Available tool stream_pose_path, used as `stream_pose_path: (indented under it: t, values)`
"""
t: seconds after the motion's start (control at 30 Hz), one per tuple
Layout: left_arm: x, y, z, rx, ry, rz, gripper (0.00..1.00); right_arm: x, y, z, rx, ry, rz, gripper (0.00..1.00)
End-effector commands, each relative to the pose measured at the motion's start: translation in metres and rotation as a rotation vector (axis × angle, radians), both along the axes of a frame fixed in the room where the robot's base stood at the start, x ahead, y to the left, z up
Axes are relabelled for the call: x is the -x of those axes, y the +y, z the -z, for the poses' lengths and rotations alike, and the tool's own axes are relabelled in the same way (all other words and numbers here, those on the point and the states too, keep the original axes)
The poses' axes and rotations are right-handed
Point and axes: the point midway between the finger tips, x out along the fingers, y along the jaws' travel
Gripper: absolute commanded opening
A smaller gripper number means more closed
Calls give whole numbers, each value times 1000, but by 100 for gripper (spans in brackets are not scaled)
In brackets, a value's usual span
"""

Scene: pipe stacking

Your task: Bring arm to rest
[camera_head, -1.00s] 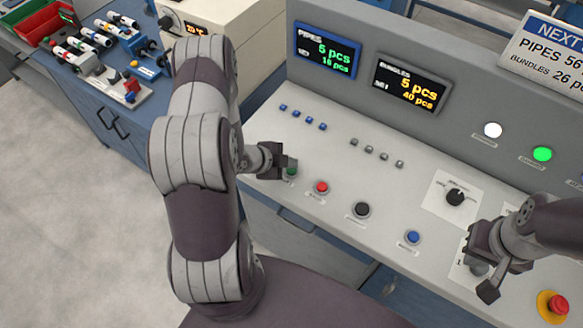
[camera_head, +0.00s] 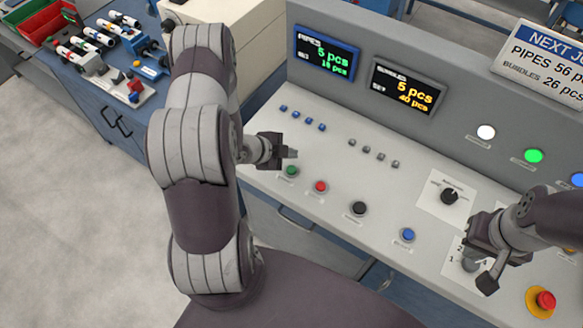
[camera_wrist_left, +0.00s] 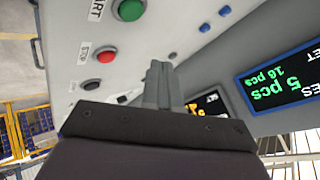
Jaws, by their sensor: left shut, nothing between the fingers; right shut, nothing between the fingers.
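My left gripper (camera_head: 289,154) is shut and empty, in front of the control panel (camera_head: 330,165), a little above the green button (camera_head: 291,171) in the head view. In the left wrist view its closed fingers (camera_wrist_left: 158,85) point toward the panel, with the green button (camera_wrist_left: 130,9) and red button (camera_wrist_left: 105,55) beside them. My right gripper (camera_head: 487,280) is at the lower right, over the numbered selector plate (camera_head: 452,262), which it partly hides. It is shut with nothing visible in it.
The panel carries a red button (camera_head: 320,187), a black button (camera_head: 359,208), a blue button (camera_head: 407,235), a black knob (camera_head: 449,196) and a red emergency stop (camera_head: 545,300). Two displays (camera_head: 325,52) stand behind. A blue bench (camera_head: 125,110) with pipe parts is at the left.

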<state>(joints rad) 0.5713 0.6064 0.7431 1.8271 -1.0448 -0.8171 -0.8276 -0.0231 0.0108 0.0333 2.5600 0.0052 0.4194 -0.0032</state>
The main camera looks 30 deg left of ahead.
Motion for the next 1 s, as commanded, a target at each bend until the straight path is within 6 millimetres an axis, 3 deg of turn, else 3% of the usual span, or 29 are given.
stream_pose_path:
  t: [0.37,0.43,0.5,0.57,0.6,0.67,0.7,0.77,0.8,0.87,1.0]
  values:
    - [1,0,1,13,16,-18,0,0,0,0,0,0,0,0]
    - [16,10,17,28,148,-131,0,0,0,0,0,0,0,0]
    - [51,31,29,38,388,-396,0,0,0,0,0,0,0,0]
    - [77,45,20,26,579,-690,0,0,0,13,0,-1,0,0]
    - [92,43,5,23,679,-881,0,0,0,24,0,-1,0,0]
    - [115,20,-24,44,792,-1133,0,0,0,43,0,0,0,0]
    - [128,-1,-43,73,836,-1246,0,0,0,53,0,1,0,0]
    - [141,-34,-65,122,865,-1322,0,0,0,66,0,1,0,0]
    - [143,-52,-76,153,854,-1314,0,0,0,74,0,1,0,0]
    - [136,-72,-89,186,792,-1249,0,0,0,81,0,0,0,0]
    - [128,-87,-100,186,745,-1175,0,0,0,81,0,0,0,0]
